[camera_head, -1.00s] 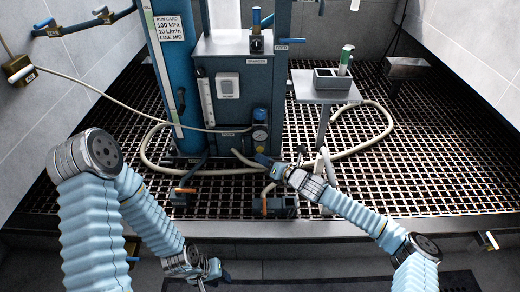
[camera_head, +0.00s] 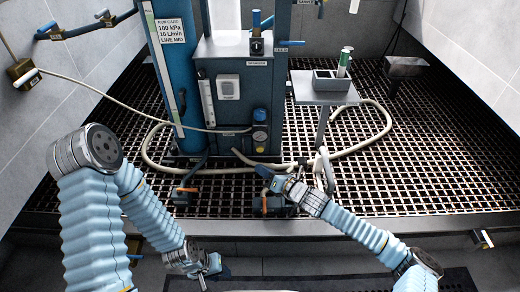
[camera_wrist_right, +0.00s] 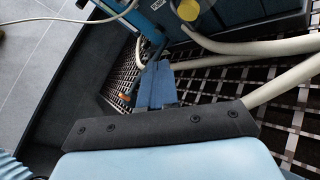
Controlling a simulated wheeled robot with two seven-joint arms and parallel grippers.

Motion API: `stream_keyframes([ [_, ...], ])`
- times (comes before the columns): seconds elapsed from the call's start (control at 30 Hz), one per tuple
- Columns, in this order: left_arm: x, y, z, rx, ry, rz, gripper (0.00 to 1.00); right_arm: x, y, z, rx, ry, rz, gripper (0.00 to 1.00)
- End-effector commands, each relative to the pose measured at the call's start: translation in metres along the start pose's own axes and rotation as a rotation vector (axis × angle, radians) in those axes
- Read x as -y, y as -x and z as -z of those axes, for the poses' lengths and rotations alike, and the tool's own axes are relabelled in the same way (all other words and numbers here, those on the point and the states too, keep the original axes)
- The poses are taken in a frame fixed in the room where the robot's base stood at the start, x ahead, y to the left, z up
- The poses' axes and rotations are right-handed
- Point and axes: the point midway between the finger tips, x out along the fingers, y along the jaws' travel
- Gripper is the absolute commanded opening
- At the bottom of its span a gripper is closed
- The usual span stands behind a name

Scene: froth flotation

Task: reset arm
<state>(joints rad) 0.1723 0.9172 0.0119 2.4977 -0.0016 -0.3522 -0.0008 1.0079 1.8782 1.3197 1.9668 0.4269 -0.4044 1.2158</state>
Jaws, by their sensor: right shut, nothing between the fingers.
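My right gripper (camera_head: 262,172) is shut and empty. It points to the left over the grating, just in front of the blue flotation unit (camera_head: 236,108). In the right wrist view its blue fingers (camera_wrist_right: 155,88) lie together, with the grating and a pale hose beyond them. My left gripper (camera_head: 208,271) is low at the front, below the platform edge and over the dark floor. I see no object in it, and its finger gap is too small to judge.
A pale hose (camera_head: 376,142) loops over the grating (camera_head: 430,165). Orange-handled valves stand at the front left (camera_head: 186,194) and below my right gripper (camera_head: 268,203). A small table (camera_head: 325,94) carries a grey holder with a green-and-white tube (camera_head: 344,60). The grating at the right is mostly clear.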

Motion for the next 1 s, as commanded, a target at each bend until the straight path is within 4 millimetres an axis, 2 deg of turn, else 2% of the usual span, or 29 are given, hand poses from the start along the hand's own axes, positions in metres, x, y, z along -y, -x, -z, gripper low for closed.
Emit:
stream_keyframes([
  [0.53, 0.000, 0.000, -0.001, 0.003, -0.001, 0.000, 0.34, 0.000, 0.000, 0.000, 0.000, 0.000, 0.000, 0.00],
  [0.57, 0.000, 0.000, -0.002, 0.010, -0.002, 0.000, 0.34, -0.001, 0.000, 0.000, -0.002, 0.004, -0.001, 0.00],
  [0.63, -0.002, 0.004, -0.002, 0.010, -0.002, 0.000, 0.34, -0.015, -0.003, 0.009, -0.035, 0.065, -0.021, 0.00],
  [0.73, -0.006, 0.015, -0.002, 0.010, -0.003, 0.000, 0.34, -0.054, -0.005, 0.040, -0.134, 0.269, -0.087, 0.00],
  [0.77, -0.008, 0.019, -0.002, 0.010, -0.003, -0.001, 0.34, -0.068, -0.003, 0.056, -0.177, 0.362, -0.118, 0.00],
  [0.83, -0.013, 0.031, -0.002, 0.010, -0.004, -0.001, 0.34, -0.102, 0.010, 0.099, -0.296, 0.629, -0.218, 0.00],
  [0.87, -0.015, 0.037, -0.002, 0.010, -0.005, -0.001, 0.34, -0.114, 0.021, 0.119, -0.353, 0.765, -0.273, 0.00],
  [0.9, -0.019, 0.045, -0.002, 0.010, -0.006, -0.001, 0.34, -0.125, 0.040, 0.146, -0.429, 0.959, -0.356, 0.00],
  [0.97, -0.025, 0.059, -0.003, 0.010, -0.008, -0.002, 0.34, -0.128, 0.080, 0.179, -0.545, 1.260, -0.500, 0.00],
  [1.0, -0.028, 0.066, -0.003, 0.010, -0.009, -0.002, 0.34, -0.122, 0.108, 0.191, -0.614, 1.450, -0.598, 0.00],
])
